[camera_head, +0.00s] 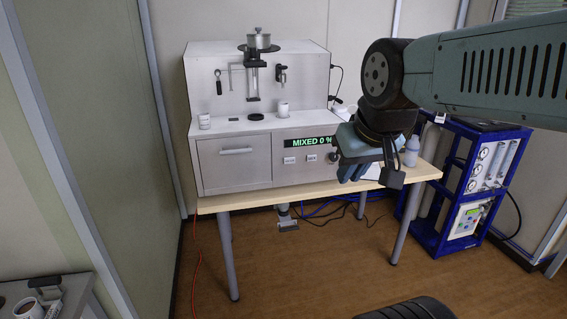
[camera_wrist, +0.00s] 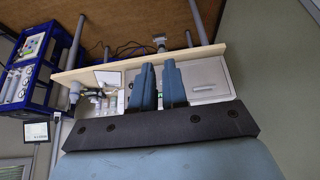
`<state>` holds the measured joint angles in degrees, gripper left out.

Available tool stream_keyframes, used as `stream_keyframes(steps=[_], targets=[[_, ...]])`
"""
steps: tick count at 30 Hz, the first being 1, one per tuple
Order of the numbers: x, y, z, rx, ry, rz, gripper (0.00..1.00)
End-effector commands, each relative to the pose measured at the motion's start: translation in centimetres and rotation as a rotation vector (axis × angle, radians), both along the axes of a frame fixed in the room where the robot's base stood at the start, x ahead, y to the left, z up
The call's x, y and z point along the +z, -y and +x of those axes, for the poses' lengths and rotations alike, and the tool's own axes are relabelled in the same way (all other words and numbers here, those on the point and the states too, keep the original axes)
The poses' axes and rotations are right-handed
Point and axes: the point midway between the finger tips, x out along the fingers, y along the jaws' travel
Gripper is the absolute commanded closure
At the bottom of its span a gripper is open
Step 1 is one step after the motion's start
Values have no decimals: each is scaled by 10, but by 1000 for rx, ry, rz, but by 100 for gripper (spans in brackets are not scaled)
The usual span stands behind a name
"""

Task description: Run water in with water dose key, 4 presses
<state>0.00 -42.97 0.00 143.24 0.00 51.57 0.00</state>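The white soil analyser (camera_head: 234,166) stands on a wooden table. Its front has a green-lit display (camera_head: 307,142) reading "MIXED 0 %". Below the display are small white keys, a left one (camera_head: 289,160) and a middle one (camera_head: 312,157); their labels are too small to read. My gripper (camera_head: 352,172) is in front of the panel's right end and hides part of it. Its two blue fingers (camera_wrist: 158,65) are close together in the wrist view, with a narrow gap and nothing seen between them. Whether they touch any key cannot be told.
The wooden table (camera_head: 330,188) has a grey bottle (camera_head: 412,150) at its right. A blue rack (camera_head: 465,190) with gauges stands right of it. Cups (camera_head: 283,109) and a hopper (camera_head: 259,40) sit on the analyser. Open floor lies in front.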

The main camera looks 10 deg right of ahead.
Motion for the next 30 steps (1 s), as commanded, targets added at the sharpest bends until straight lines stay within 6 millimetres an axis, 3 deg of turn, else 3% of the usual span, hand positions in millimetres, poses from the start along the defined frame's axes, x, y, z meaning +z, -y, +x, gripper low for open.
stream_keyframes(steps=[4, 30], targets=[[0, 0, 0, 0, 0, 0, 100], [0, 0, 0, 0, 0, 0, 100]])
